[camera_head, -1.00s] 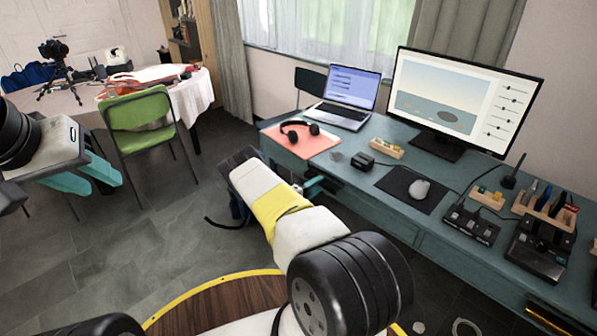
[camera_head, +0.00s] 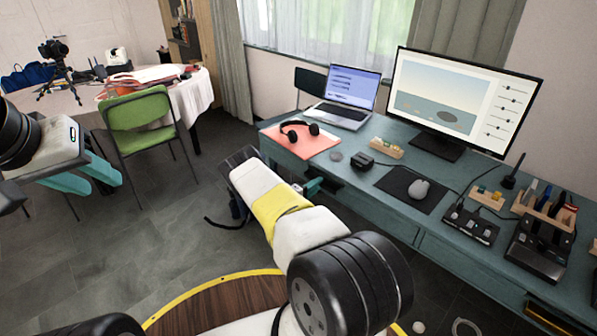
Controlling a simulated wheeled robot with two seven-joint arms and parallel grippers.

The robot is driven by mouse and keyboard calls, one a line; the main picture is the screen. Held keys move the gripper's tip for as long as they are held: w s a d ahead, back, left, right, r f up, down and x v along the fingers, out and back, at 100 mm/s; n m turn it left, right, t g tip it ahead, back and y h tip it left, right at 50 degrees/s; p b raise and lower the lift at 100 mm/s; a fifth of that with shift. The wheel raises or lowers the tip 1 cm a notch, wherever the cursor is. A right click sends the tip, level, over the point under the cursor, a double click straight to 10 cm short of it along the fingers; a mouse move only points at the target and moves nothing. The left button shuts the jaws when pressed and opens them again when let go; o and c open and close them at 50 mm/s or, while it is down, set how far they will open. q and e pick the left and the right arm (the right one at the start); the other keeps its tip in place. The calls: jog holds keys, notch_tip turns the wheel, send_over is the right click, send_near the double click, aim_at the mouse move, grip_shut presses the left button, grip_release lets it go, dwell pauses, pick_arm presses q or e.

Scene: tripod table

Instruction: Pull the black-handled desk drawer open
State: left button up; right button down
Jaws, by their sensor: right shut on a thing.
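The teal desk (camera_head: 400,222) runs along the right side, with drawer fronts under its top. My right gripper (camera_head: 314,186) is at the desk's front edge near its left end, below the pink mat. It is shut on the drawer's black handle, which my own wrist and fingers hide. A dark gap shows under the desk top beside the fingers; how far the drawer stands out cannot be told.
On the desk are a laptop (camera_head: 346,97), a monitor (camera_head: 448,98), headphones (camera_head: 299,130) on a pink mat (camera_head: 318,146) and a mouse (camera_head: 419,188). A green chair (camera_head: 139,112) stands at the left. The grey floor (camera_head: 150,235) between is clear.

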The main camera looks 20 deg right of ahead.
jog(key=shift+s+a+f, duration=0.25)
jog(key=shift+f, duration=0.1)
dwell(0.6)
jog(key=v, duration=3)
jog(key=shift+s, duration=0.1)
jog(key=c, duration=1.3)
grip_release()
jog(key=v, duration=0.7)
jog(key=shift+s+a, duration=0.1)
jog(key=shift+a, duration=0.3)
